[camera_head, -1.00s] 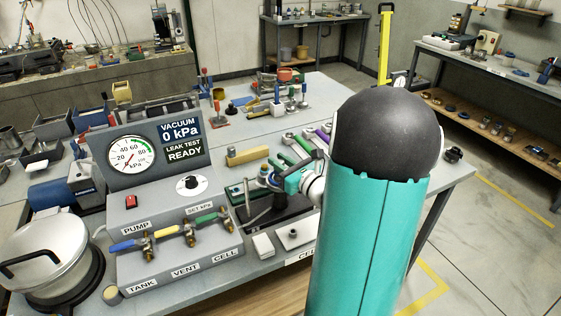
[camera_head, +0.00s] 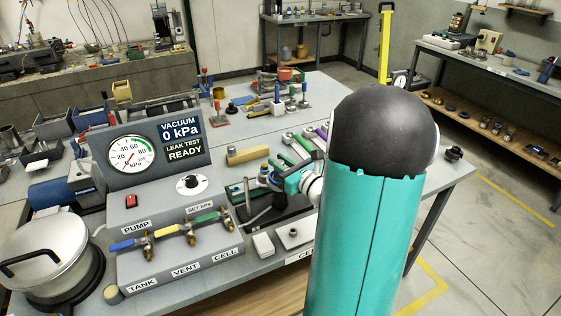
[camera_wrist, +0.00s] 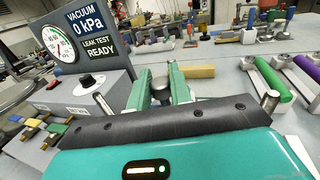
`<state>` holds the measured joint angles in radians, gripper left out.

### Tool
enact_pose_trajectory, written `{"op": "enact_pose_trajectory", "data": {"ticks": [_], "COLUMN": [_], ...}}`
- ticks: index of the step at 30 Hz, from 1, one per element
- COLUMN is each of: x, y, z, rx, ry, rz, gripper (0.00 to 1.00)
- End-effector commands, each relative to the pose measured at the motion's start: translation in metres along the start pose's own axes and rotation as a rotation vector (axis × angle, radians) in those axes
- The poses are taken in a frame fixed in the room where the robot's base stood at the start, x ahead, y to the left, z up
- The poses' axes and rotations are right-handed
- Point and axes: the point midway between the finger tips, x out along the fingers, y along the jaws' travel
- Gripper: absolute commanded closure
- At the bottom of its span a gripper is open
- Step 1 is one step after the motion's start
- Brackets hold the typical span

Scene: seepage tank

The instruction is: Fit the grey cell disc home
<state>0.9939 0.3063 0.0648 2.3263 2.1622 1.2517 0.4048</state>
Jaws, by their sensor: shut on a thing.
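My gripper (camera_wrist: 158,78) is shut in the wrist view, with its two green fingers on either side of a dark grey rounded piece (camera_wrist: 158,84), which I take to be the grey cell disc. Only a small part of it shows between the fingers, and its underside is hidden. In the head view my gripper (camera_head: 266,178) is low over the dark cell base (camera_head: 280,216), right of the vacuum panel. The disc cannot be made out there, and I cannot tell whether it touches the base.
The vacuum panel (camera_head: 160,150) reads 0 kPa and LEAK TEST READY. Coloured valve levers (camera_head: 165,232) and a lidded pot (camera_head: 45,250) are at left. A yellow block (camera_head: 246,155) and coloured-handled tools (camera_head: 300,145) lie behind the gripper.

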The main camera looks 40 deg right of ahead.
Motion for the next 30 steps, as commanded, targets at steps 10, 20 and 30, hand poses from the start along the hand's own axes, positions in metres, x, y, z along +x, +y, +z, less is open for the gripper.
{"op": "enact_pose_trajectory", "data": {"ticks": [10, 20, 30], "x": [0.0, 0.0, 0.0], "y": [0.0, 0.0, 0.0], "z": [-0.008, -0.016, -0.017], "rx": [0.001, 0.001, 0.0], "ry": [-0.001, 0.0, -0.001], "rz": [0.0, -0.001, 0.0], "gripper": [1.0, 1.0, 0.54]}}
